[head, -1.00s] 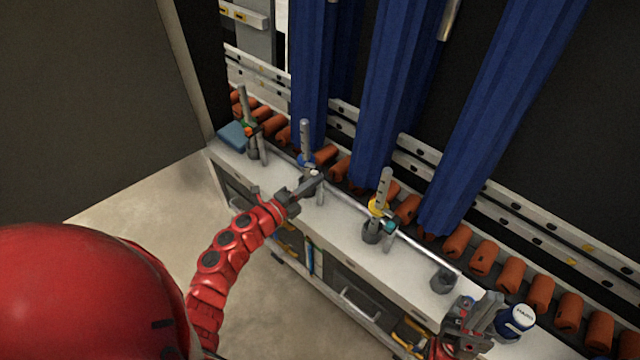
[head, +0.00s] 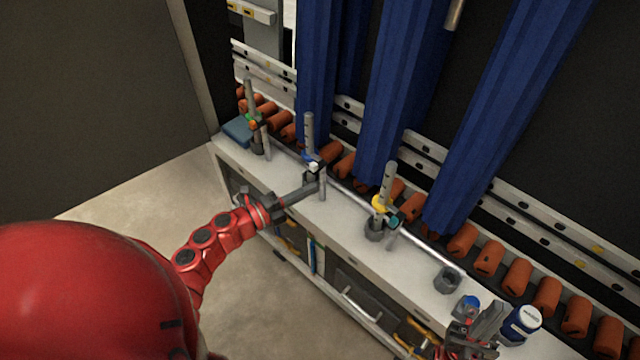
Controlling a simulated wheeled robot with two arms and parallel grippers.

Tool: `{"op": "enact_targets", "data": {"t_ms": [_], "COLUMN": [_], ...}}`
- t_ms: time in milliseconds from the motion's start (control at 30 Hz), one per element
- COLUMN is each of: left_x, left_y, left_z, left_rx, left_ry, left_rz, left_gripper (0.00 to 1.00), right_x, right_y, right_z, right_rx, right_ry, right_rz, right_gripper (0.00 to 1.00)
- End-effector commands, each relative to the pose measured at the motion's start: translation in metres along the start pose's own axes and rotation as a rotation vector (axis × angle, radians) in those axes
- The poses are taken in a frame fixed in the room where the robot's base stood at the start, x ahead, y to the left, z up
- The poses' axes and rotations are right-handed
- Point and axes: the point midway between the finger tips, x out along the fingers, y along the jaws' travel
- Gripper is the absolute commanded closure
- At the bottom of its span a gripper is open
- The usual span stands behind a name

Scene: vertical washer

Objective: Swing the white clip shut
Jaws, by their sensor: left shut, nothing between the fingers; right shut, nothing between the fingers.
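The small white clip (head: 314,167) is on the middle upright grey post (head: 309,135), just below a blue piece. It is too small to tell how far it stands open. My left gripper (head: 318,187) is shut and empty, its tip just in front of and below the clip, beside a short grey pin (head: 323,187). I cannot tell whether it touches anything. My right gripper (head: 494,318) is shut and empty at the lower right, by a blue can with a white lid (head: 523,322).
A post with green and orange pieces (head: 252,120) stands left, one with yellow and teal pieces (head: 385,195) right. A silver rail (head: 415,246) runs along the white bench (head: 345,230). Orange rollers (head: 487,257) and blue columns (head: 400,100) lie behind.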

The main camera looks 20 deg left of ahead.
Motion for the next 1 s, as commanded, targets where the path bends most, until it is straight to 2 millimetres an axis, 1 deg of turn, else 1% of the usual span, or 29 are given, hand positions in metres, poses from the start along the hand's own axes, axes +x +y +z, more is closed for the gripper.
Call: {"op": "enact_targets", "data": {"t_ms": [33,100,200,300,467,900,967,1000], "left_x": [-0.011,-0.024,-0.036,-0.044,-0.048,-0.047,-0.045,-0.043], "left_y": [0.003,0.003,0.002,0.001,0.001,0.001,-0.001,-0.003], "left_z": [0.002,0.003,0.004,0.004,0.005,0.004,0.001,-0.005], "left_rx": [0.001,0.001,0.0,0.0,0.001,0.0,-0.01,-0.029], "left_ry": [-0.005,-0.005,-0.002,-0.001,-0.002,-0.001,0.007,0.021], "left_rz": [0.003,0.004,0.002,0.002,0.002,0.001,-0.008,-0.025], "left_gripper": [1.0,1.0,1.0,1.0,1.0,1.0,1.0,1.0], "right_x": [-0.003,-0.004,-0.005,-0.005,-0.005,-0.005,-0.005,-0.004], "right_y": [0.0,0.0,0.0,0.0,0.0,0.0,0.0,0.0], "right_z": [0.001,0.001,0.001,0.001,0.001,0.001,0.001,0.001], "right_rx": [0.0,0.0,0.0,0.0,0.0,0.0,0.0,0.0], "right_ry": [0.0,0.0,0.0,0.0,0.0,0.0,0.0,0.0], "right_rz": [0.0,0.0,0.0,0.0,0.0,0.0,0.0,0.0], "right_gripper": [1.0,1.0,1.0,1.0,1.0,1.0,1.0,1.0]}}
